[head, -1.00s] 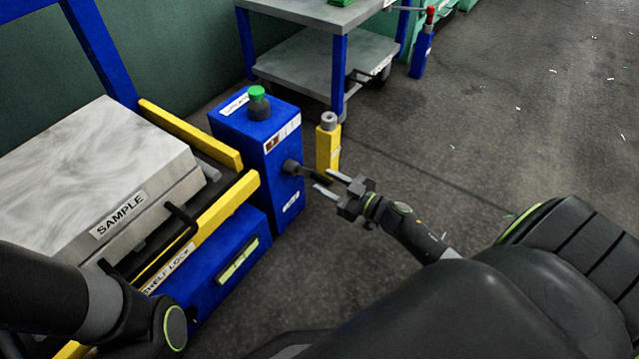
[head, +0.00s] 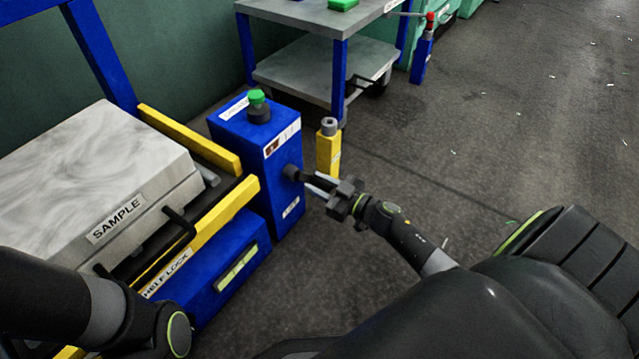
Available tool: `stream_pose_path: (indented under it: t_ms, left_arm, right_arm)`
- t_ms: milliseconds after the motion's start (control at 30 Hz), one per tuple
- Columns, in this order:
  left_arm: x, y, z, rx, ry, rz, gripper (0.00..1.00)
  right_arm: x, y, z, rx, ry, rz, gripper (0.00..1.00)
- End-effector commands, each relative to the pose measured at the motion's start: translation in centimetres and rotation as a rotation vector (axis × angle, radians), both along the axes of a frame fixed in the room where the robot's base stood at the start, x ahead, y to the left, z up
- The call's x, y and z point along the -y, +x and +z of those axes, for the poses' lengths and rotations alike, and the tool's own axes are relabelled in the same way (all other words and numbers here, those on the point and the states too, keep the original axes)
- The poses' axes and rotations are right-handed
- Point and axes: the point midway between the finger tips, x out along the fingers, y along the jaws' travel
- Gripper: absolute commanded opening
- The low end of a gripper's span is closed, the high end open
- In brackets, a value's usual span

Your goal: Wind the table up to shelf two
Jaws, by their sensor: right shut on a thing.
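A blue box (head: 284,205) with a green-topped knob (head: 257,98) stands left of centre. A dark crank (head: 290,171) sticks out of its right face. My right gripper (head: 316,182) is at the crank's outer end, its fingers shut on the crank handle, which they mostly hide. A grey block labelled SAMPLE (head: 105,165) lies on the yellow-edged frame at the left. A blue panel with a shelf lock label (head: 166,274) is below it. My left arm crosses the bottom left corner, and its gripper is out of view.
A yellow post (head: 328,155) with a grey top stands close behind the right gripper. A grey two-level cart (head: 300,78) with blue legs is at the back. A blue post with a red top (head: 423,52) stands beside it. The floor (head: 510,130) at the right is open.

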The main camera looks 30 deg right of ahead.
Motion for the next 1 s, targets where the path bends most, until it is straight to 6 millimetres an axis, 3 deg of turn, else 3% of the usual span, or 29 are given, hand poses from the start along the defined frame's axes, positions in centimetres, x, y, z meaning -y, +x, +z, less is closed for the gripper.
stream_pose_path:
  t_ms: [733,1000]
  left_arm:
    - [0.0,0.0,1.2,0.007,0.012,0.018,0.0]
    - [-0.1,-0.2,2.9,0.019,0.011,0.024,0.0]
  right_arm:
    - [-0.5,-0.2,-0.3,-0.033,0.078,-0.003,0.0]
    - [-1.3,-0.6,-0.6,-0.071,0.169,-0.002,0.0]
